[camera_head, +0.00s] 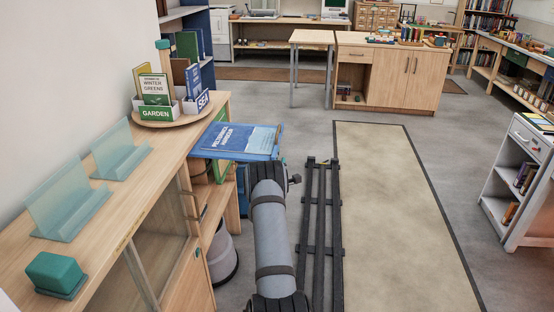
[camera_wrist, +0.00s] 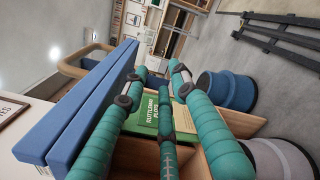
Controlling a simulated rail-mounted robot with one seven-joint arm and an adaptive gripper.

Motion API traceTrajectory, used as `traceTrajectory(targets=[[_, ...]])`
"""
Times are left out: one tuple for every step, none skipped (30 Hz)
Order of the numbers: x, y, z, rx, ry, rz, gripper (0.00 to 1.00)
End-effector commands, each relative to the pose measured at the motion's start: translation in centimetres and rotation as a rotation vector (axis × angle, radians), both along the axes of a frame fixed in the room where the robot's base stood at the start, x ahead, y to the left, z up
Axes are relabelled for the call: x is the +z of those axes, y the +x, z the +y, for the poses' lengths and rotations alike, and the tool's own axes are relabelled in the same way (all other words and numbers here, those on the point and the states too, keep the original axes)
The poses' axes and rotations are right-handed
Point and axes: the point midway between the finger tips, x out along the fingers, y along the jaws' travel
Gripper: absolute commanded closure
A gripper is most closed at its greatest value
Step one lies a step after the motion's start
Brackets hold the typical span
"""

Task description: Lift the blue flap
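The blue flap (camera_head: 207,149) juts out from the end of the wooden counter in the camera_head view and looks roughly level. In the camera_head view my arm reaches the flap's near edge, and my gripper is hidden there.
The counter (camera_head: 150,165) holds a round tray of books (camera_head: 172,121) and clear teal stands (camera_head: 75,200). A grey bin (camera_head: 222,255) stands below. A beige rug (camera_head: 395,210) lies on the right.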

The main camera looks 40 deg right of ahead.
Motion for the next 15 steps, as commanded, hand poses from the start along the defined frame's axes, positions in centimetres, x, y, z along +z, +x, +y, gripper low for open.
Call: traceTrajectory(targets=[[-0.02, 0.09, -0.13, -0.001, 0.0, 0.0, 0.73], [-0.03, 0.13, -0.18, 0.0, 0.001, 0.001, 0.73], [-0.02, 0.18, -0.21, 0.0, 0.001, 0.001, 0.73], [-0.02, 0.2, -0.22, 0.0, 0.001, 0.001, 0.73], [-0.02, 0.21, -0.23, 0.0, 0.0, 0.002, 0.73], [-0.01, 0.21, -0.23, 0.001, 0.0, 0.001, 0.73], [-0.02, 0.2, -0.22, 0.001, 0.001, 0.001, 0.73], [-0.02, 0.2, -0.22, 0.001, 0.001, 0.001, 0.73], [-0.02, 0.2, -0.21, 0.001, 0.001, 0.001, 0.73], [-0.01, 0.19, -0.22, 0.0, 0.0, 0.0, 0.73], [-0.01, 0.19, -0.22, 0.0, 0.0, 0.0, 0.75], [-0.01, 0.19, -0.21, 0.0, 0.0, 0.0, 0.78], [-0.01, 0.19, -0.2, 0.0, 0.0, 0.0, 0.79], [-0.01, 0.19, -0.2, 0.0, 0.0, 0.0, 0.81], [-0.01, 0.19, -0.2, 0.0, 0.0, 0.0, 0.83]])
